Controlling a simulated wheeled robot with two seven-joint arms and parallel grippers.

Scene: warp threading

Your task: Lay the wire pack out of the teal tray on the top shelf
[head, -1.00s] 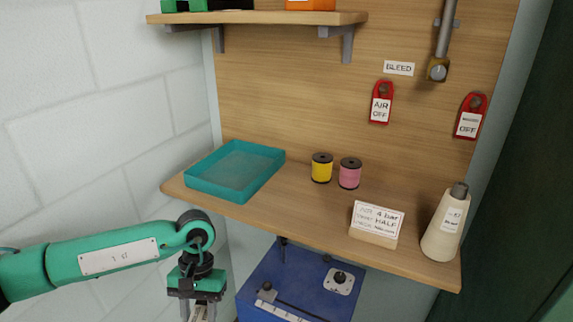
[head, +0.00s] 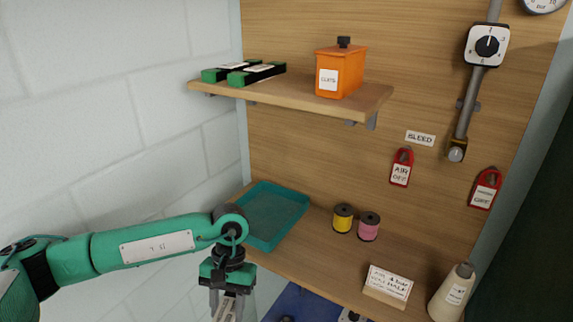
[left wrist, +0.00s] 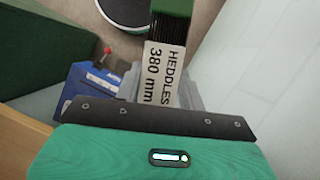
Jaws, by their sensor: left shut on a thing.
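My left gripper (head: 230,302) points down in front of the lower shelf's left part, left of and below the teal tray. It is shut on the wire pack (head: 226,314), whose lower part is cut off in the head view. In the left wrist view the wire pack (left wrist: 163,70) shows a white label reading "HEDDLES 380 mm" and a dark green end. The teal tray (head: 302,200) lies empty on the lower shelf. The top shelf (head: 290,96) holds two green-and-black packs (head: 245,73) at its left and an orange lidded box (head: 342,75) at its right. My right gripper is not in view.
The lower shelf (head: 325,262) also carries a yellow spool (head: 343,218), a pink spool (head: 368,227), a small sign (head: 388,285) and a cream cone (head: 450,295). Bare top shelf lies between the packs and the orange box. A valve pipe (head: 470,105) runs down the right panel.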

